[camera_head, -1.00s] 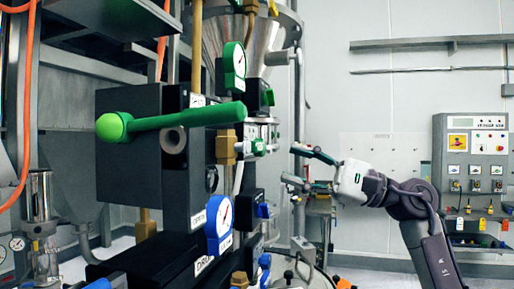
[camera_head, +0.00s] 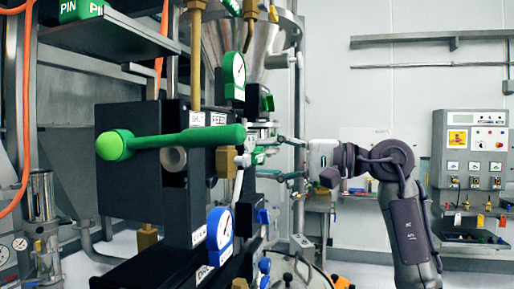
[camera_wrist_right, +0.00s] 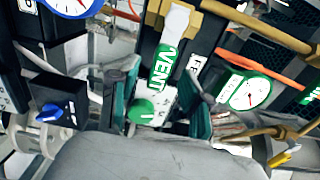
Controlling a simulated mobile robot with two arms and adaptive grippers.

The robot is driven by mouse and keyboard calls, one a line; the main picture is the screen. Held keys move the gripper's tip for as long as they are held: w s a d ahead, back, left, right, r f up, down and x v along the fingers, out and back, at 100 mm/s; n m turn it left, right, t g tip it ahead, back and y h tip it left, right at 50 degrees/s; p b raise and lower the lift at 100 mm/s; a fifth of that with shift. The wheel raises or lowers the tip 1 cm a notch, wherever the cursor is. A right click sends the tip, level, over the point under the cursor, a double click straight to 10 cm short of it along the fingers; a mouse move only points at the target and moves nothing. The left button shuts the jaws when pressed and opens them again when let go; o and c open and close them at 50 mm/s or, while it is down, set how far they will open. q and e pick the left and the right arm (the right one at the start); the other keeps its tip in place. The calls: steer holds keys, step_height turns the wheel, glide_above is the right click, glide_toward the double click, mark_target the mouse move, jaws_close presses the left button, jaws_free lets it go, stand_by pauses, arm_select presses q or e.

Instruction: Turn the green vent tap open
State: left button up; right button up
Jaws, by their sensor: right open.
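The green vent tap shows in the right wrist view as a green "VENT" tag (camera_wrist_right: 163,68) on a white lever, with a round green knob (camera_wrist_right: 145,111) below it. In the head view a small green and white fitting (camera_head: 257,156) sits on the equipment's right side, partly covered by my fingers. My right gripper (camera_head: 279,158) is open, with one finger above the fitting and one below. In the right wrist view its fingers (camera_wrist_right: 162,103) stand on either side of the knob. I cannot tell whether they touch it. My left gripper is out of view.
A large green-handled lever (camera_head: 180,141) projects from a black block in the foreground. A green gauge (camera_head: 234,69) is above and a blue gauge (camera_head: 219,229) below. A blue knob (camera_wrist_right: 49,112) lies left in the wrist view. A control panel (camera_head: 475,150) hangs at right.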

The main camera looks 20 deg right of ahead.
steer(key=shift+p+x, duration=0.3)
steer(key=shift+x, duration=1)
steer(key=shift+d, duration=0.1)
jaws_close()
